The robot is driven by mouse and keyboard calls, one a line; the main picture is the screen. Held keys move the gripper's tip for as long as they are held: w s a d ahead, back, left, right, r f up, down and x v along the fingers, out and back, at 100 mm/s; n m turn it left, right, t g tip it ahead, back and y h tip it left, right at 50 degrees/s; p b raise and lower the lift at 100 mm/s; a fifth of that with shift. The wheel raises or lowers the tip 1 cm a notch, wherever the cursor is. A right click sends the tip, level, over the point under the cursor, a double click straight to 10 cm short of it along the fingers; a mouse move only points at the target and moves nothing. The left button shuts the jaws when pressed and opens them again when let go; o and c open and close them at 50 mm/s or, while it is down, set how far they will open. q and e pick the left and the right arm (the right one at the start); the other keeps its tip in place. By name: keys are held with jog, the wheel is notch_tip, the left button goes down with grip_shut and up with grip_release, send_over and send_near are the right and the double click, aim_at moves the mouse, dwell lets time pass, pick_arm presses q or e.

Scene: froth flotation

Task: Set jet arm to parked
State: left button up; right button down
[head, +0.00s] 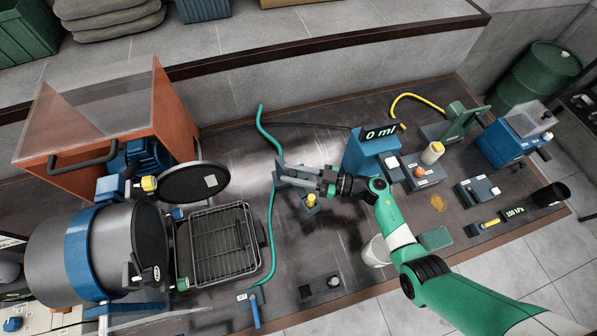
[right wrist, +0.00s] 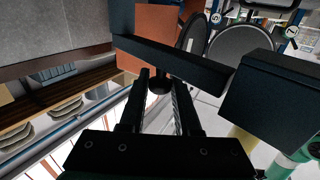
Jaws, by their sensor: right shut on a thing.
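My right gripper (head: 300,178) is over the middle of the bench, its arm coming in from the lower right. It is shut on a part of the jet arm (head: 285,170), a grey piece at the fingertips, partly hidden by the jaws. In the right wrist view a dark bar (right wrist: 170,62) runs across ahead of the fingers. A short black knob (right wrist: 158,84) hangs below it, between the fingers of my right gripper (right wrist: 162,95). A small post with a yellow top (head: 311,200) stands just below the gripper. My left gripper is not in view.
The large drum (head: 85,250), orange cabinet (head: 175,125) and wire rack (head: 218,245) stand to the left. A green hose (head: 273,220) curves beside the rack. A blue display unit (head: 372,155) reading 0 ml and a white cup (head: 377,251) are close to my right arm.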

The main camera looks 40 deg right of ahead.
aim_at(293, 174)
jog(key=c, duration=0.6)
grip_release()
jog(key=shift+r, duration=0.1)
jog(key=shift+r+p, duration=0.3)
notch_tip(293, 174, up, 4)
jog(key=shift+s+a+f+p, duration=0.15)
jog(key=shift+f+p, duration=0.1)
jog(key=shift+p, duration=0.9)
jog(key=s+a+r+p, duration=0.1)
jog(key=s+r+p, duration=0.1)
jog(key=s+r, duration=0.1)
jog(key=s+a+r+p, duration=0.2)
jog(key=s, duration=0.3)
jog(key=s+a+r+p, duration=0.2)
jog(key=s+r, duration=0.1)
jog(key=s, duration=0.1)
jog(key=shift+s+a+r, duration=0.2)
jog(key=shift+s+r, duration=0.1)
jog(key=shift+r, duration=0.05)
